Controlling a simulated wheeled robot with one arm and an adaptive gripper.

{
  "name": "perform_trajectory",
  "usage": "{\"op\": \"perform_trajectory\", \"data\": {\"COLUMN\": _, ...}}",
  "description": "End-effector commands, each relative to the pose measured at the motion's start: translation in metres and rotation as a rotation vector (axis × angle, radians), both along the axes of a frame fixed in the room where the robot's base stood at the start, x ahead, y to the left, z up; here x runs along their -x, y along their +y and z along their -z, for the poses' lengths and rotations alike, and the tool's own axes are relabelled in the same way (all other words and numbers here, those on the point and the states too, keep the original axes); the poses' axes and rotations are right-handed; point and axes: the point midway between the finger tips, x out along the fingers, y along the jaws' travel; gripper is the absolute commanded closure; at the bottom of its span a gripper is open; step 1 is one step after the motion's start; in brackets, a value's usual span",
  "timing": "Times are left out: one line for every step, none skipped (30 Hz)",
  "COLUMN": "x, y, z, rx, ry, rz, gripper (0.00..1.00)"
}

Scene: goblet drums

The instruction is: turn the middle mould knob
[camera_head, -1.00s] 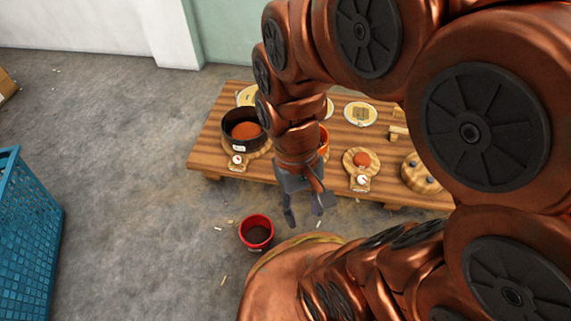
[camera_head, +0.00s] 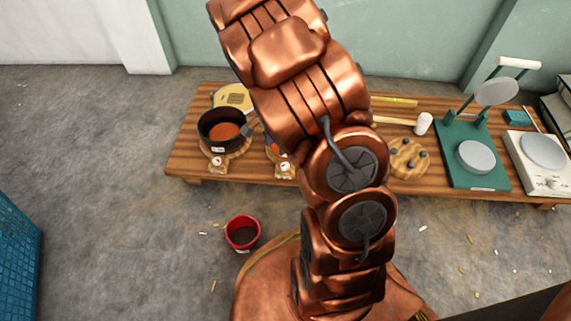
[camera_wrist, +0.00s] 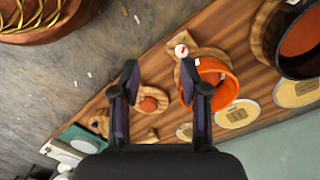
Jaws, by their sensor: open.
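The middle mould is an orange pot (camera_wrist: 216,86), seen in the wrist view. Its knob, a small white dial with a red mark (camera_wrist: 181,51), sits on a wooden tab beside the pot; the dial also shows in the head view (camera_head: 285,167), just left of my arm. My gripper (camera_wrist: 160,76) is open and empty, its fingers apart above the table. One finger partly covers the orange pot, and the dial lies near that fingertip, apart from it. In the head view my arm hides most of the gripper and the orange pot.
A black pot (camera_head: 220,130) with its own dial (camera_head: 217,162) stands left. A small terracotta mould (camera_wrist: 148,104) shows between my fingers. A red bucket (camera_head: 242,233) stands on the floor. A green stand (camera_head: 462,180) and a white scale (camera_head: 548,185) are at right.

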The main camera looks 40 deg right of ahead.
Motion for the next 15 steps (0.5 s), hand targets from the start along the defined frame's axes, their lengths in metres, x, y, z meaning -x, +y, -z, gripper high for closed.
{"op": "perform_trajectory", "data": {"x": -0.005, "y": -0.010, "z": 0.017, "rx": 0.005, "ry": 0.003, "rz": 0.055, "gripper": 0.55}}
{"op": "perform_trajectory", "data": {"x": -0.009, "y": -0.015, "z": 0.026, "rx": 0.011, "ry": -0.001, "rz": 0.088, "gripper": 0.55}}
{"op": "perform_trajectory", "data": {"x": -0.015, "y": -0.023, "z": 0.038, "rx": 0.018, "ry": -0.008, "rz": 0.130, "gripper": 0.55}}
{"op": "perform_trajectory", "data": {"x": -0.020, "y": -0.028, "z": 0.047, "rx": 0.022, "ry": -0.015, "rz": 0.163, "gripper": 0.55}}
{"op": "perform_trajectory", "data": {"x": -0.024, "y": -0.033, "z": 0.055, "rx": 0.027, "ry": -0.020, "rz": 0.196, "gripper": 0.55}}
{"op": "perform_trajectory", "data": {"x": -0.028, "y": -0.038, "z": 0.066, "rx": 0.031, "ry": -0.026, "rz": 0.235, "gripper": 0.55}}
{"op": "perform_trajectory", "data": {"x": -0.030, "y": -0.042, "z": 0.076, "rx": 0.033, "ry": -0.027, "rz": 0.266, "gripper": 0.55}}
{"op": "perform_trajectory", "data": {"x": -0.033, "y": -0.046, "z": 0.084, "rx": 0.035, "ry": -0.031, "rz": 0.295, "gripper": 0.55}}
{"op": "perform_trajectory", "data": {"x": -0.036, "y": -0.051, "z": 0.093, "rx": 0.038, "ry": -0.038, "rz": 0.331, "gripper": 0.55}}
{"op": "perform_trajectory", "data": {"x": -0.038, "y": -0.054, "z": 0.100, "rx": 0.040, "ry": -0.042, "rz": 0.355, "gripper": 0.55}}
{"op": "perform_trajectory", "data": {"x": -0.040, "y": -0.057, "z": 0.107, "rx": 0.042, "ry": -0.045, "rz": 0.376, "gripper": 0.55}}
{"op": "perform_trajectory", "data": {"x": -0.042, "y": -0.060, "z": 0.115, "rx": 0.042, "ry": -0.048, "rz": 0.403, "gripper": 0.55}}
{"op": "perform_trajectory", "data": {"x": -0.044, "y": -0.062, "z": 0.120, "rx": 0.043, "ry": -0.052, "rz": 0.421, "gripper": 0.55}}
{"op": "perform_trajectory", "data": {"x": -0.046, "y": -0.063, "z": 0.124, "rx": 0.044, "ry": -0.055, "rz": 0.437, "gripper": 0.55}}
{"op": "perform_trajectory", "data": {"x": -0.048, "y": -0.064, "z": 0.129, "rx": 0.043, "ry": -0.059, "rz": 0.454, "gripper": 0.55}}
